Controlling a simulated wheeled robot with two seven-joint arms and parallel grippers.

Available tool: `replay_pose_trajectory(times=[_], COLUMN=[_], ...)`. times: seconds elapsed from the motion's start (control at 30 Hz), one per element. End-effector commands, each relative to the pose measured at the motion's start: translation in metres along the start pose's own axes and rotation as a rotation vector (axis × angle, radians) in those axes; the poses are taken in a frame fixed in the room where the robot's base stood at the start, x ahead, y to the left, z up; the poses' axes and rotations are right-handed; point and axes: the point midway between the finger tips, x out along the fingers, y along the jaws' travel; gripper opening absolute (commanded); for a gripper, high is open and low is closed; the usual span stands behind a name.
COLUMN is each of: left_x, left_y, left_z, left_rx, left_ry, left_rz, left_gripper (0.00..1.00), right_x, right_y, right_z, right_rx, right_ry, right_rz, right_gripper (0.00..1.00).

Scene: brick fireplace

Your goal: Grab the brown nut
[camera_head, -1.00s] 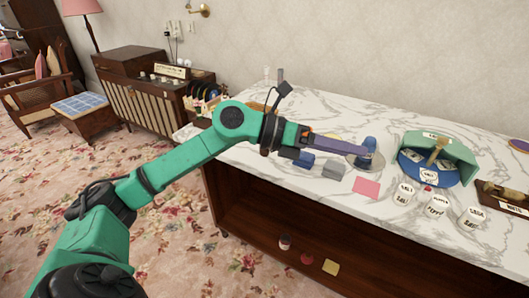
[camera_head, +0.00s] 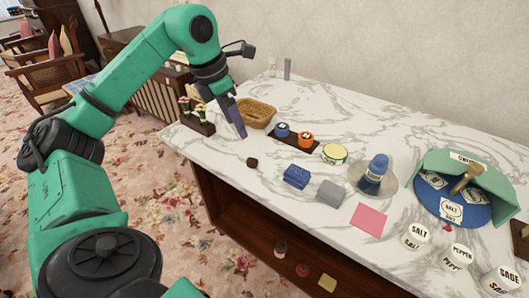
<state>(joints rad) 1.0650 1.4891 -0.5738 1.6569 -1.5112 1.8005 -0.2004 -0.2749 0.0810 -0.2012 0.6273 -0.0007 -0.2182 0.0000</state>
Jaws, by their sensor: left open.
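A small dark brown piece, which looks like the brown nut (camera_head: 252,162), lies on the white marble counter (camera_head: 330,243) near its front edge. My left gripper (camera_head: 241,134) comes down from the upper left, its purple-grey fingers pointing at the counter. The fingertips are just behind and slightly left of the nut, apart from it. The gap between the fingers is hard to see from this side; nothing shows held in them. My right gripper is not in view.
A wicker basket (camera_head: 257,113) stands behind the gripper, and a dark tray with blue and orange round pieces (camera_head: 305,139) to the right. A blue sponge-like block (camera_head: 296,176) and grey block (camera_head: 330,193) lie right of the nut. Small figures (camera_head: 196,118) stand left.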

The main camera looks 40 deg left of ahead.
Motion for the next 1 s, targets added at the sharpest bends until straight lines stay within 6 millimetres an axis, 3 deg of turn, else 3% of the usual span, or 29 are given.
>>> replay_pose_trajectory(times=[0.3,0.47,0.7,0.9,0.93,1.0], left_x=[0.077,0.096,0.138,0.141,0.141,0.140], left_y=[-0.001,-0.003,-0.006,-0.006,-0.006,-0.006], left_z=[-0.001,0.001,0.003,0.003,0.003,0.003], left_rx=[0.001,0.002,0.001,0.001,0.001,0.001], left_ry=[0.003,0.000,0.001,-0.001,-0.001,-0.001], left_rz=[-0.003,-0.003,-0.003,-0.002,-0.002,-0.002], left_gripper=[0.74,0.74,0.74,0.74,0.71,0.44], right_x=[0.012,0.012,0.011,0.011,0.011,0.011], right_y=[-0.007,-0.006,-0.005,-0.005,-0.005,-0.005], right_z=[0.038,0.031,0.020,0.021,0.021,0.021], right_rx=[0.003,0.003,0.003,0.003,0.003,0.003], right_ry=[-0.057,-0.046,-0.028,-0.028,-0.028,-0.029], right_rz=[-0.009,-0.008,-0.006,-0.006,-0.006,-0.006], right_gripper=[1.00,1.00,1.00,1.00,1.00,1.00])
